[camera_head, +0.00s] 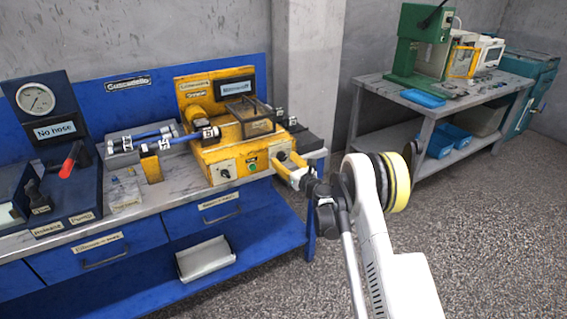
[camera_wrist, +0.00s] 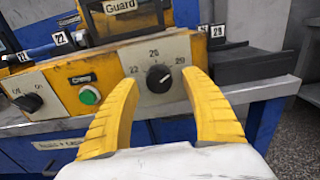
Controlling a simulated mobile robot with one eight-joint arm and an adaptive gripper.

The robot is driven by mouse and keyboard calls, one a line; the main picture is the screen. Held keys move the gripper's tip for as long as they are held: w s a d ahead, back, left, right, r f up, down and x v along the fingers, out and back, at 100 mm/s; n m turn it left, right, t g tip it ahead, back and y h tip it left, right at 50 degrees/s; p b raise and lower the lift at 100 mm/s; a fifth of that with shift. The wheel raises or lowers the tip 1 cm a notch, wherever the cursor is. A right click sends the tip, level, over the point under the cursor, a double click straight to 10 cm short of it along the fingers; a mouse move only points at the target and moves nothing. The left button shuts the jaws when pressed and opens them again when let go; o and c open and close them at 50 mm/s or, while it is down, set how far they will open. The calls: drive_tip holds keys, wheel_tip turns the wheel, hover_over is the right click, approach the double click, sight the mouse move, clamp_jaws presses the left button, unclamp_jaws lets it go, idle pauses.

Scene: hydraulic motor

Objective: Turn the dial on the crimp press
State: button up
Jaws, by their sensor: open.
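The yellow crimp press (camera_head: 240,140) stands on the blue workbench in the head view. Its right-hand dial, a black knob (camera_wrist: 159,78) on a pale plate marked 22, 25 or 26, and 29, shows in the wrist view. My gripper (camera_wrist: 165,88) is open, its two yellow fingers on either side of this dial in the picture, with nothing between them. I cannot tell how far the fingertips are from the plate.
A second black knob (camera_wrist: 30,102) and a green button (camera_wrist: 89,95) sit left of the dial. A guard (camera_head: 248,108) tops the press. Blue hoses (camera_head: 168,143) lie to its left. A grey table (camera_head: 455,95) with a green machine stands at back right.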

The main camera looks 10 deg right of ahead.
drive_tip(key=shift+w+a, duration=0.1)
drive_tip(key=shift+w, duration=0.15)
clamp_jaws()
